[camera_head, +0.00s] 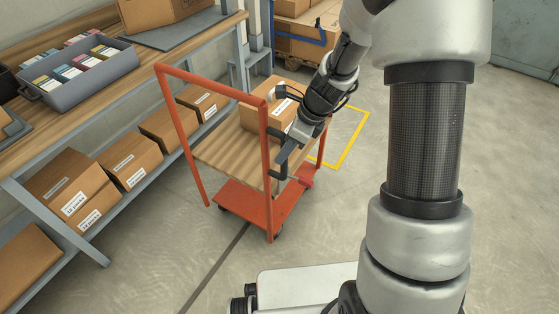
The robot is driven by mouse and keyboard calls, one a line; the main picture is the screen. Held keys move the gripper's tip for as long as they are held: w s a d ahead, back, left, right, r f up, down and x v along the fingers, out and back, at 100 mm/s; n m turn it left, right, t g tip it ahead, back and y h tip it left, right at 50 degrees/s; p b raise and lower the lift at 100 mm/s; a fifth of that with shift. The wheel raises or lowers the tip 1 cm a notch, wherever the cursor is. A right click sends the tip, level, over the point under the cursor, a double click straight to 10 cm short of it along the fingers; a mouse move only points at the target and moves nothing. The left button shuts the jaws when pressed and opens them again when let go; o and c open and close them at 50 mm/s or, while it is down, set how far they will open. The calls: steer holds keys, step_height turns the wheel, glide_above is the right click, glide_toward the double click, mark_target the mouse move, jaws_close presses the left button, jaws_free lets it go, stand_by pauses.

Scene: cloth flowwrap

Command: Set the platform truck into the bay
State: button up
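The platform truck (249,200) has an orange frame, a wooden deck and a tall orange handle frame at its near left end. A cardboard box (258,115) sits on its deck. The bay, a yellow outline (351,140) on the floor, shows behind and right of the truck. Its left part is hidden by the truck and my arm. My gripper (276,155) is at the right upright of the handle frame, with its dark fingers close beside the post. I cannot tell whether they touch or grip it.
A wooden workbench (110,97) runs along the left, holding a grey bin (83,82) of small boxes. Cardboard boxes (130,158) fill its lower shelf, close to the truck. More boxes on a pallet (300,40) stand behind. The floor to the right is clear.

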steer(key=shift+b+x, duration=0.5)
steer(key=shift+x, duration=1.75)
steer(key=shift+c, duration=0.2)
jaws_close()
